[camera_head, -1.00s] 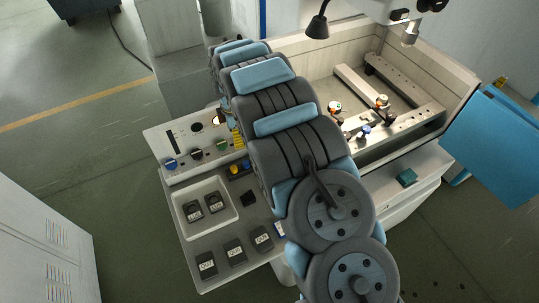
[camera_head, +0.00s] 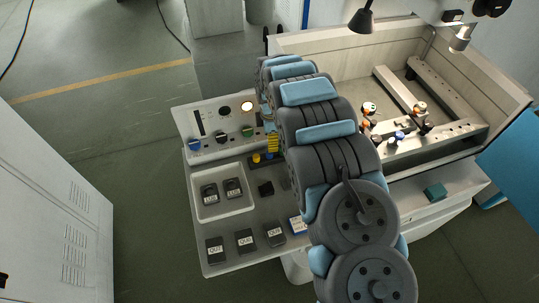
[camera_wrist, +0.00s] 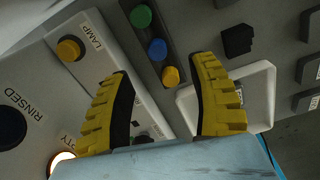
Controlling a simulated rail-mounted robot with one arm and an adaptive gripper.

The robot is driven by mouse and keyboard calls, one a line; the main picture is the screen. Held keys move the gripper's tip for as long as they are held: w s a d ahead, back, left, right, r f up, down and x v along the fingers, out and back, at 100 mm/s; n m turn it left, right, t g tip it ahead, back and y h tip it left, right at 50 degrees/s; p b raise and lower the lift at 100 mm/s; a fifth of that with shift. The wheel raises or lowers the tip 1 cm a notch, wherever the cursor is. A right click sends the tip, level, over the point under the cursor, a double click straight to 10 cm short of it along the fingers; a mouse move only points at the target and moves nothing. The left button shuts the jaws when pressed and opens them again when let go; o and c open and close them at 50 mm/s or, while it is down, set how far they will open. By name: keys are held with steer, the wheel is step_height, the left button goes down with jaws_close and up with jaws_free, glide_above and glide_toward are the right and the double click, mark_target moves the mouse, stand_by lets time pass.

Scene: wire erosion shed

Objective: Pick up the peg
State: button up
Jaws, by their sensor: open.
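A dark strip (camera_wrist: 178,100) holds three round-topped peg-like pieces: green (camera_wrist: 141,16), blue (camera_wrist: 157,49) and yellow (camera_wrist: 170,75). I cannot tell which one the task names. My gripper (camera_wrist: 163,67) is open, its two yellow ribbed fingers spread wide, with nothing held between them. In the wrist view the yellow piece shows between the fingertips; its distance below them is unclear. In the head view the strip (camera_head: 254,162) lies between the knob panel and the white tray, partly hidden by a yellow finger and my arm.
A white tray (camera_head: 197,214) with labelled dark blocks stands beside the strip. A small black block (camera_head: 265,188) lies near it. A panel with knobs (camera_head: 215,125) rises behind. A yellow button marked LAMP (camera_wrist: 69,49) is near the left finger. An open machine basin (camera_head: 350,55) is at right.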

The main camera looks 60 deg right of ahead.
mark_target(270, 154)
steer(key=shift+f, duration=2.05)
steer(key=shift+w+f+p, duration=0.2)
steer(key=shift+f+p, duration=0.05)
steer(key=shift+f, duration=0.45)
steer(key=shift+w+f+p, duration=0.15)
steer(key=shift+f+p, duration=0.1)
steer(key=shift+f, duration=1.6)
jaws_close()
